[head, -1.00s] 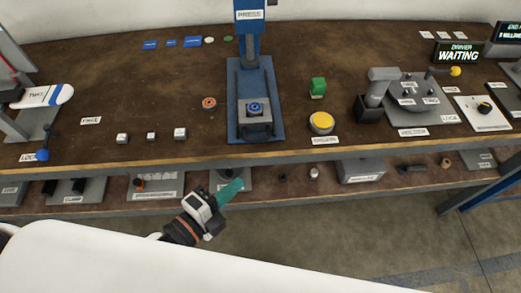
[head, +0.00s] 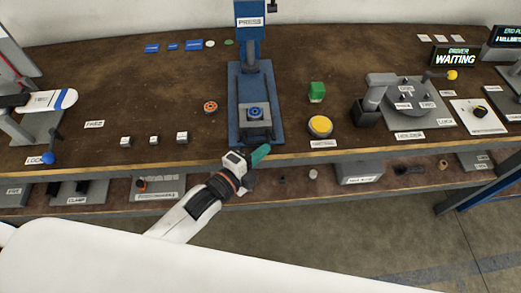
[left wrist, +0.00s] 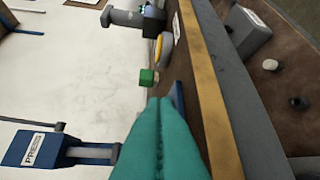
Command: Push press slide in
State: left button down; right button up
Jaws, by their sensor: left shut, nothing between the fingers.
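The blue press (head: 249,90) stands upright on the workbench in the middle of the head view. Its grey slide (head: 256,123), with a round blue piece (head: 255,112) on top, sits at the front of the press base below the column. My left gripper (head: 261,155) has teal fingers, shut and empty, at the bench's front edge, just in front of the press base. In the left wrist view the shut fingers (left wrist: 160,140) point toward the bench edge, and the press (left wrist: 50,150) lies at lower left. My right gripper is in neither view.
A yellow button (head: 319,126) and a green block (head: 316,91) stand right of the press. An orange ring (head: 210,107) and small grey cubes (head: 154,140) lie left of it. A lower shelf (head: 300,192) with parts runs under the bench edge.

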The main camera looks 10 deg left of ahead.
aim_at(266, 134)
pick_arm(q)
jog(key=w, duration=0.1)
jog(key=w+a, duration=0.1)
jog(key=w, duration=0.1)
jog(key=shift+r, duration=0.1)
jog(key=shift+w, duration=0.5)
jog(key=shift+s, duration=0.1)
